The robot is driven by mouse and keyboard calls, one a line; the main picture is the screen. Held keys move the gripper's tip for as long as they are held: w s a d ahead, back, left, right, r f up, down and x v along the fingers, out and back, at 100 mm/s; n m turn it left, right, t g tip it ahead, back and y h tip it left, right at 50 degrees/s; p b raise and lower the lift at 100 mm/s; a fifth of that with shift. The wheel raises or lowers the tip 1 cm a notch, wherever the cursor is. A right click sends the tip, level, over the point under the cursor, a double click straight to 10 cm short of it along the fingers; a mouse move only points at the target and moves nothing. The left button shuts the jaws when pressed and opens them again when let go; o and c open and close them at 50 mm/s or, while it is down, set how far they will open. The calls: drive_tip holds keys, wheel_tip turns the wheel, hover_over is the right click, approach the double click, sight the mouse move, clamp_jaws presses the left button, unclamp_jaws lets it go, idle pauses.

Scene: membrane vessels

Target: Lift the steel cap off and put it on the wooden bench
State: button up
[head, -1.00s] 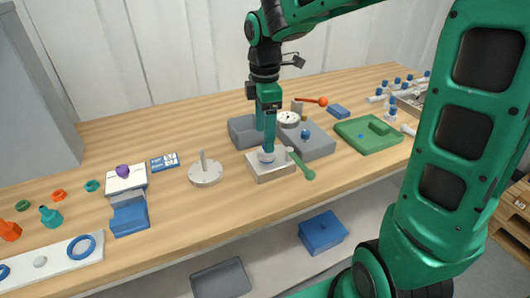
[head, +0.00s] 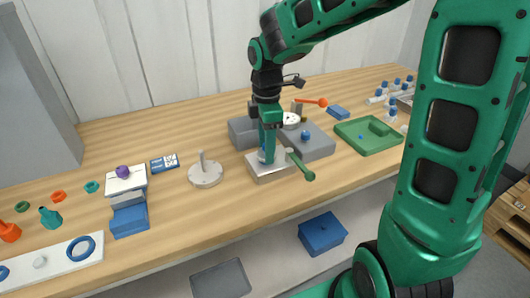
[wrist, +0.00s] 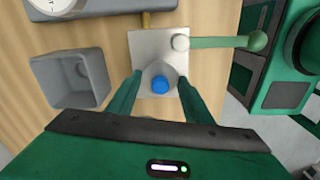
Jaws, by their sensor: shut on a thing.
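The steel cap (wrist: 149,74) is a round grey piece with a blue knob (wrist: 159,86) on top. It sits at the steel block (wrist: 143,44), which also shows in the head view (head: 270,174) near the bench's front edge. My gripper (wrist: 160,80) reaches down from above, one finger on each side of the cap, and is shut on it; it also shows in the head view (head: 267,157). I cannot tell whether the cap is clear of the block. The wooden bench (head: 240,205) runs across the scene.
A green-handled lever (head: 301,165) projects from the block's right side. A round flange with a post (head: 205,174) is to the left. Bare wood lies between flange and block.

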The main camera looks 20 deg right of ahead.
drive_tip(key=shift+r, duration=0.55)
drive_tip(key=r, duration=0.3)
drive_tip(key=shift+s+a+r, duration=0.2)
drive_tip(key=shift+a+r, duration=0.05)
drive_tip(key=shift+a, duration=0.1)
drive_tip(key=shift+s+a+r, duration=2.85)
drive_tip(key=shift+a+r, duration=1.75)
drive_tip(key=shift+r, duration=0.1)
drive_tip(key=s+a+f, duration=0.4)
drive_tip(key=s+a, duration=0.1)
drive_tip(key=a, duration=0.3)
drive_tip(key=s+a+f, duration=0.4)
drive_tip(key=s+a, duration=0.1)
drive_tip(key=a, duration=0.3)
drive_tip(key=w+d+f, duration=0.4)
drive_tip(key=w+d, duration=0.1)
drive_tip(key=w+d+f, duration=0.2)
drive_tip(key=w, duration=0.1)
drive_tip(key=shift+w+d+f, duration=0.1)
drive_tip(key=shift+d+f, duration=0.35)
drive_tip(key=shift+f, duration=2)
